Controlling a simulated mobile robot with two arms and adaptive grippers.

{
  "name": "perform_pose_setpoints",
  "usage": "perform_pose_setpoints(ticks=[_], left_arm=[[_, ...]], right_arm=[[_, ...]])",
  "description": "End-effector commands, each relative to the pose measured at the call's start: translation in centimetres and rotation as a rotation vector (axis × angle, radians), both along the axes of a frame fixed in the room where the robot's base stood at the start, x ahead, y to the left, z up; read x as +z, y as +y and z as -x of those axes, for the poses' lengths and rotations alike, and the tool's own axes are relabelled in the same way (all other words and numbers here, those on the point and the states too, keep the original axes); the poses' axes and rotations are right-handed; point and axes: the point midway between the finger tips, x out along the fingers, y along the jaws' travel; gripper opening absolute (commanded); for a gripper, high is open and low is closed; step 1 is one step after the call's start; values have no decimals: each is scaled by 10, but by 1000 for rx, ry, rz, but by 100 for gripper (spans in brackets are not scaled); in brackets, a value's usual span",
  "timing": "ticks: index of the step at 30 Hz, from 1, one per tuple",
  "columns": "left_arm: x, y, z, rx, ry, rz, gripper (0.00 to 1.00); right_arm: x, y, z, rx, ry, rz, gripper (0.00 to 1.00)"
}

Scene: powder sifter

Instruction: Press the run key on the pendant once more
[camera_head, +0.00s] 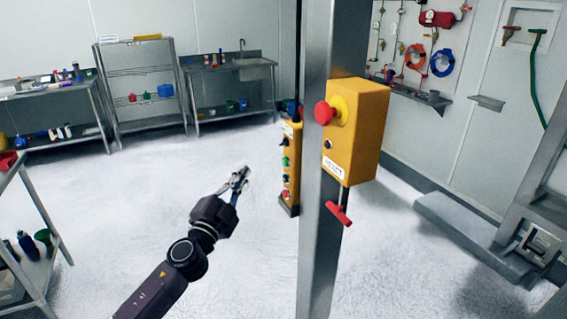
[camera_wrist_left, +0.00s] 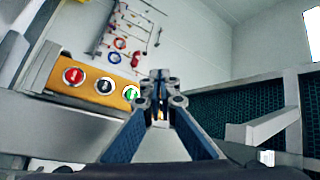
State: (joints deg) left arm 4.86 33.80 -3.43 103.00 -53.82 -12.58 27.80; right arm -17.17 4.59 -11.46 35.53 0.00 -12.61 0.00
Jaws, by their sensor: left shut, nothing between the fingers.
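The yellow pendant (camera_head: 290,170) hangs upright beside the left side of the steel post, with a column of keys on its face. A green key (camera_head: 285,161) sits in the upper half and a red one (camera_head: 285,194) at the bottom. In the left wrist view the pendant (camera_wrist_left: 60,88) lies sideways, with red (camera_wrist_left: 73,76), black (camera_wrist_left: 104,86) and green (camera_wrist_left: 128,92) keys. The green key is partly covered by my finger linkage. My left gripper (camera_head: 245,171) is shut and empty, left of the pendant, with a visible gap in the head view. My right gripper is out of view.
The steel post (camera_head: 318,240) stands right of the pendant. It carries a yellow box (camera_head: 360,130) with a red mushroom button (camera_head: 324,113), and a red handle (camera_head: 340,214) is below. A steel rack (camera_head: 45,225) stands at the left. The floor around my left arm is clear.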

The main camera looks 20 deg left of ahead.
Motion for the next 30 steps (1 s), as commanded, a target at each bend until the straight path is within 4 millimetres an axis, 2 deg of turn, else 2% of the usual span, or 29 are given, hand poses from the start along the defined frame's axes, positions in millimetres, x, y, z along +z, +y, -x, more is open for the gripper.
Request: perform_pose_setpoints(ticks=[13,18,30], left_arm=[[2,-39,-44,-1,-2,1,0],[0,-50,-56,0,-1,2,0],[0,-56,-63,0,0,1,0]], right_arm=[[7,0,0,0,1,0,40],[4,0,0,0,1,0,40],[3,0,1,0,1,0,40]])
